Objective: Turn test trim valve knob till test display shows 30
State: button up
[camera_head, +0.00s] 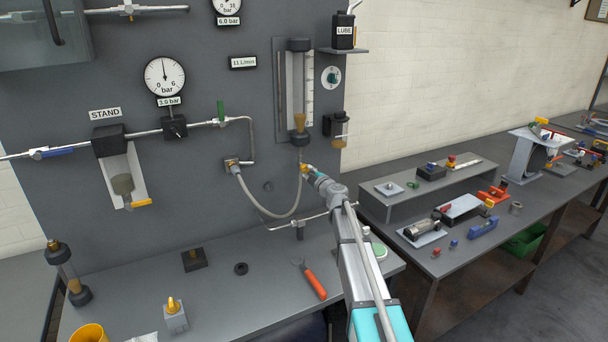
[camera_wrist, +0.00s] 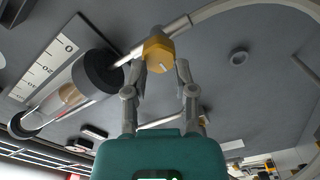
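The brass-yellow knob (camera_head: 305,169) sits on the fitting below the flow tube, where the hose joins. In the wrist view the knob (camera_wrist: 158,52) lies between and just beyond my fingertips. My gripper (camera_head: 310,171) reaches it from the lower right. The fingers (camera_wrist: 161,68) are apart, one on each side of the knob; the left one overlaps its edge and a thin gap seems to show on the right. Firm contact cannot be told. A small display (camera_head: 243,62) left of the flow tube appears to read about 11 L/min. No "test" label is legible.
The flow tube (camera_head: 299,90) rises above the knob, and a grey hose (camera_head: 265,212) loops below it. An orange-handled tool (camera_head: 315,282) lies on the bench. A second bench (camera_head: 470,235) with several parts stands right.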

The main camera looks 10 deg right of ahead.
jog(key=shift+s, duration=0.25)
jog(key=shift+s+d, duration=0.25)
jog(key=shift+s, duration=0.4)
jog(key=shift+s+d, duration=0.1)
jog(key=shift+s, duration=0.1)
dwell(0.4)
jog(key=shift+v, duration=2.9)
